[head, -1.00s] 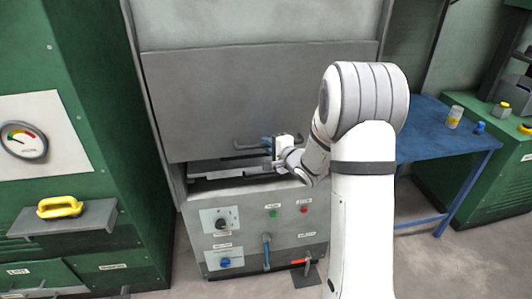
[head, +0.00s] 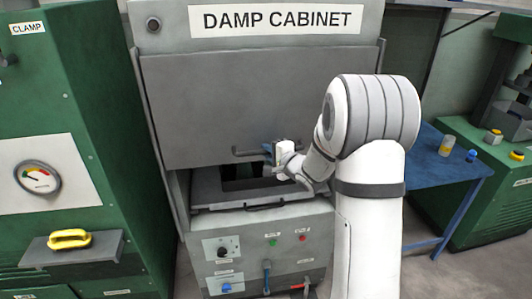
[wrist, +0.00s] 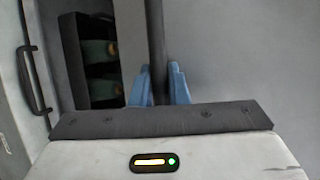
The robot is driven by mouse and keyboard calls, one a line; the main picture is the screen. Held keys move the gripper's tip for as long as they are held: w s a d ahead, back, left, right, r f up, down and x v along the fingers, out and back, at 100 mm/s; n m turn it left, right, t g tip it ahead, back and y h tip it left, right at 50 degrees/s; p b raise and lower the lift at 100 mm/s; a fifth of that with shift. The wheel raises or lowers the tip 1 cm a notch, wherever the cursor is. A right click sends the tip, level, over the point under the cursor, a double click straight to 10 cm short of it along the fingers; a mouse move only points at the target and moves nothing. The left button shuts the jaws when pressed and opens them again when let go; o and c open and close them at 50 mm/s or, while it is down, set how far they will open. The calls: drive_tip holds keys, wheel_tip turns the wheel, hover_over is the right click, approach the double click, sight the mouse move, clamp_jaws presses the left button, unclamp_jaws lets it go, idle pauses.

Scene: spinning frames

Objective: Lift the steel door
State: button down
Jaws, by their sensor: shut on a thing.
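The grey steel door (head: 250,105) hangs in the damp cabinet's front, partly raised, with a gap open below it. A dark bar handle (head: 240,152) runs along its lower edge. My gripper (head: 270,149) is at the right part of this handle. In the wrist view my blue fingertips (wrist: 160,85) stand on either side of the dark handle bar (wrist: 156,35), shut on it. The door's plain grey face (wrist: 240,50) fills the right of the wrist view. My arm hides the area right of the handle.
Below the door is a dark opening (head: 240,183) above a control panel (head: 262,245) with knobs and buttons. Dark compartments (wrist: 95,60) with greenish things show in the wrist view. Green machines stand left (head: 85,120) and right; a blue table (head: 435,165) is at right.

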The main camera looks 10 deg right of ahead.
drive_tip(key=c, duration=1.4)
unclamp_jaws()
drive_tip(key=shift+d, duration=0.1)
drive_tip(key=shift+s+d, duration=0.1)
drive_tip(key=shift+s, duration=0.15)
drive_tip(key=b+v, duration=0.1)
drive_tip(key=v, duration=0.6)
drive_tip(key=shift+s, duration=0.15)
